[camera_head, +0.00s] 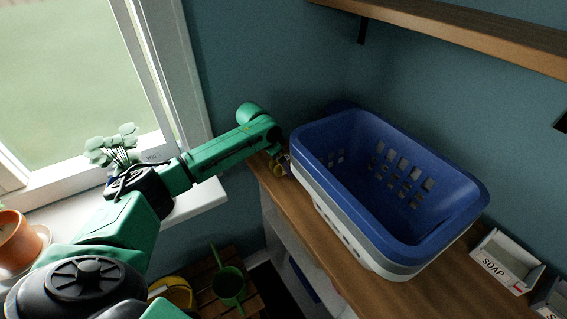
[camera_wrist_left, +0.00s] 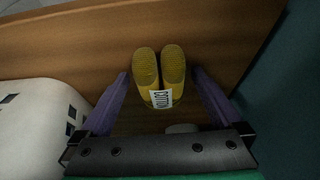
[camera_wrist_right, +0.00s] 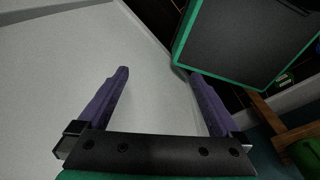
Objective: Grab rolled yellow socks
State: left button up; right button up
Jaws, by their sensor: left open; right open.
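The rolled yellow socks (camera_wrist_left: 160,78) lie on the wooden counter, with a white label facing the camera in the left wrist view. My left gripper (camera_wrist_left: 160,85) is open, with one purple finger on each side of the socks; I cannot tell whether the fingers touch them. In the head view a small yellow bit of the socks (camera_head: 277,169) shows by the basket's left corner, mostly hidden behind my left arm's end. My right gripper (camera_wrist_right: 158,80) is open and empty in front of a pale surface. It is not seen in the head view.
A blue and white laundry basket (camera_head: 335,190) stands on the wooden counter (camera_head: 270,182) close beside the socks. A soap box (camera_head: 506,262) sits at the right. A shelf (camera_head: 470,35) hangs above. A window with plants is at the left.

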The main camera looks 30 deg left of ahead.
pick_arm(q)
jog(key=shift+c, duration=0.3)
jog(key=shift+w, duration=0.1)
jog(key=c, duration=1.3)
jog(key=shift+c, duration=0.2)
pick_arm(e)
jog(key=shift+s+f, duration=0.1)
jog(key=shift+s, duration=0.3)
pick_arm(q)
jog(key=shift+r, duration=0.1)
